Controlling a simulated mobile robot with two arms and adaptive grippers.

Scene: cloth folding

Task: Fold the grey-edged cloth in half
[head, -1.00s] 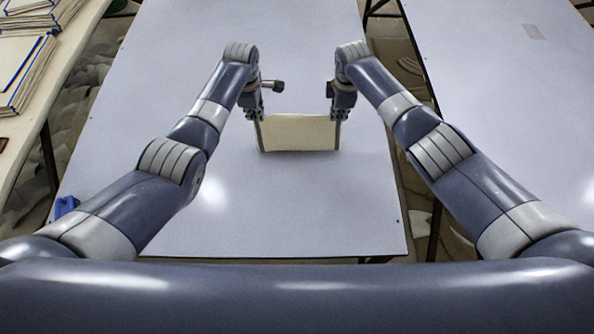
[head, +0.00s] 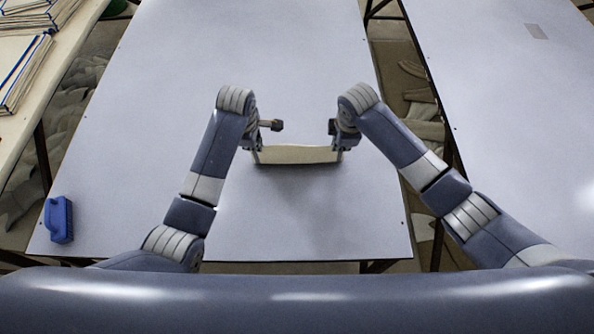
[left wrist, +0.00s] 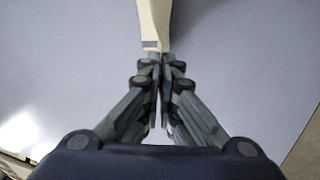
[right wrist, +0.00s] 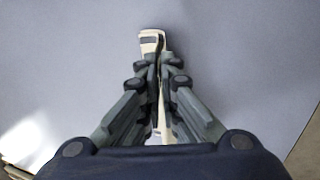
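The cream cloth (head: 296,154) is stretched between my two grippers, its upper edge near level and its face seen as a narrow band in the head view. A soft shadow lies on the table in front of it. My left gripper (head: 257,155) is shut on its left end; the cloth (left wrist: 153,22) with a grey edge strip runs from the fingertips in the left wrist view. My right gripper (head: 338,153) is shut on its right end; the cloth (right wrist: 151,40) shows between and beyond the fingers in the right wrist view. The cloth's underside is hidden.
The pale table (head: 170,120) is clear around the cloth. A blue brush-like object (head: 58,220) stands at its near left corner. Another table (head: 520,130) is across a gap at right. A side table (head: 30,120) with stacked blue-edged cloths (head: 22,70) is at left.

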